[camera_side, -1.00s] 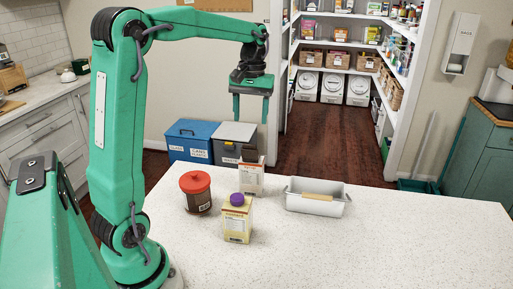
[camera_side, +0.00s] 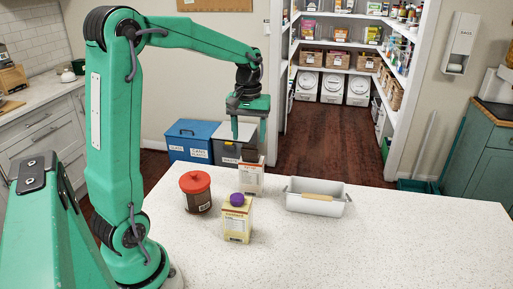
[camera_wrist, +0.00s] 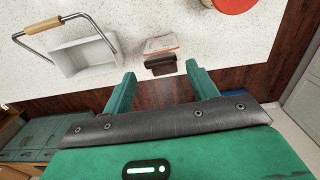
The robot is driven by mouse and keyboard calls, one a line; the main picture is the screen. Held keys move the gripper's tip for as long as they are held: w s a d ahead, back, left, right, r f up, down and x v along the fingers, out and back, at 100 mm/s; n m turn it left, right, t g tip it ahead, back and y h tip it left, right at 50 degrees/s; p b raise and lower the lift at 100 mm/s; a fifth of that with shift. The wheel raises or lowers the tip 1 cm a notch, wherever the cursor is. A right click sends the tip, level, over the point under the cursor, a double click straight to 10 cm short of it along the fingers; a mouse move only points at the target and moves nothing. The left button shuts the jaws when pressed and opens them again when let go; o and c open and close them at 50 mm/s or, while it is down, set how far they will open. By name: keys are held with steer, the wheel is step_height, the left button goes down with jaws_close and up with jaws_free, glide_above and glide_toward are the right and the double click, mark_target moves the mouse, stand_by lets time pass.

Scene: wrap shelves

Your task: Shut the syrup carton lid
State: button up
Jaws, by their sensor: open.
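A white carton with orange-red lettering (camera_side: 250,180) stands upright near the back edge of the counter. A dark flap shows at its top, apparently raised; it also shows in the wrist view (camera_wrist: 160,64). The labels are too small to confirm that this is the syrup carton. A cream and yellow carton with a purple cap (camera_side: 238,222) stands in front of it, cap on. My gripper (camera_side: 248,138) points down above the white carton, its fingers spread and empty. In the wrist view my gripper (camera_wrist: 161,82) has the flap just beyond and between its fingers.
A brown jar with a red lid (camera_side: 197,193) stands left of the cartons. A white basket with a wooden handle (camera_side: 316,199) sits to their right. The right and front of the counter (camera_side: 380,250) are clear. Blue and grey bins stand on the floor behind.

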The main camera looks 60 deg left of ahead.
mark_target(249, 151)
steer(key=shift+f, duration=1.3)
steer(key=c, duration=1)
steer(key=shift+w+a, duration=0.1)
steer(key=shift+w+a+g+h, duration=0.2)
steer(key=shift+a+g+h, duration=0.1)
steer(key=shift+g, duration=0.3)
steer(key=o, duration=1)
